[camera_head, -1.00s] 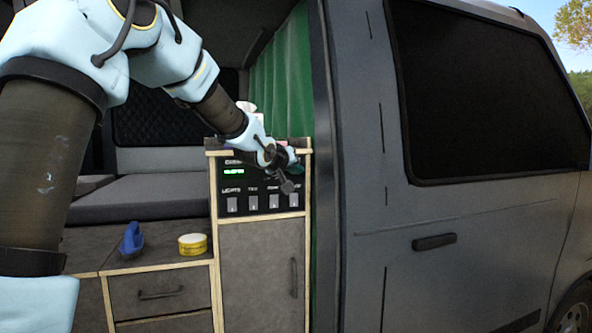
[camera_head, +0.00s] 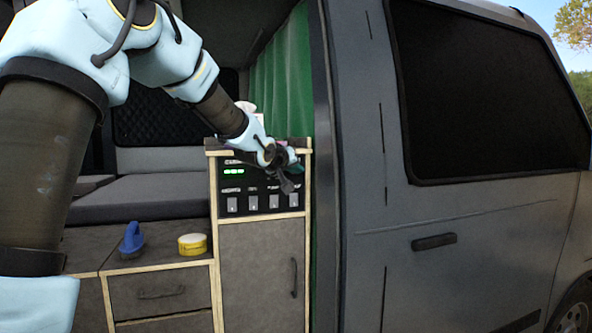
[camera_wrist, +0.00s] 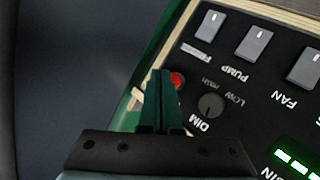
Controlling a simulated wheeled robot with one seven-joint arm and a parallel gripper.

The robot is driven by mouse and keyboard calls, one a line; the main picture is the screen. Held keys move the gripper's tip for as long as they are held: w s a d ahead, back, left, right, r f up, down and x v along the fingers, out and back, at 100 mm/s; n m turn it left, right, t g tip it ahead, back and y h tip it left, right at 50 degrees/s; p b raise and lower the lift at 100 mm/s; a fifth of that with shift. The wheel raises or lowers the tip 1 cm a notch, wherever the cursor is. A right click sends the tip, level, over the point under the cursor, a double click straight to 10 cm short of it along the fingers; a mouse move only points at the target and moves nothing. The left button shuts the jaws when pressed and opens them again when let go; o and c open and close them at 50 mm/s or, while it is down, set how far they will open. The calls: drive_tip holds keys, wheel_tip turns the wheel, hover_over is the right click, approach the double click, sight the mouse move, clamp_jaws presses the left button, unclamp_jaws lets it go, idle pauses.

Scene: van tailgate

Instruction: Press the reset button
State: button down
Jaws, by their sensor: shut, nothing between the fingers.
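A small round red button (camera_wrist: 177,80) sits on the black control panel (camera_wrist: 225,75), near the panel's edge. Its label is not visible, and the finger overlaps part of its left side. My gripper (camera_wrist: 161,74) is shut and empty, with its dark green fingertips right beside the red button in the wrist view. I cannot tell whether the fingertips touch it. In the head view my gripper (camera_head: 288,182) is in front of the right part of the panel (camera_head: 262,187), and it hides the button there.
A DIM knob (camera_wrist: 210,105) is close to the red button. Rocker switches (camera_wrist: 255,42) line the panel, and a green lit display (camera_wrist: 297,160) shows. A blue-handled brush (camera_head: 132,240) and a yellow tape roll (camera_head: 192,244) lie on the counter at left.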

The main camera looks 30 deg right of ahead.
drive_tip(key=shift+w+p, duration=0.4)
drive_tip(key=shift+w, duration=0.1)
drive_tip(key=shift+w+d+p, duration=0.1)
drive_tip(key=shift+w+p, duration=0.3)
drive_tip(key=shift+w, duration=0.05)
idle(0.7)
drive_tip(key=shift+f, duration=0.1)
drive_tip(key=shift+s+b, duration=0.6)
drive_tip(key=shift+s, duration=0.3)
drive_tip(key=s+b, duration=0.2)
drive_tip(key=s, duration=0.1)
drive_tip(key=s+b, duration=0.1)
drive_tip(key=s, duration=0.1)
drive_tip(key=shift+a, duration=0.4)
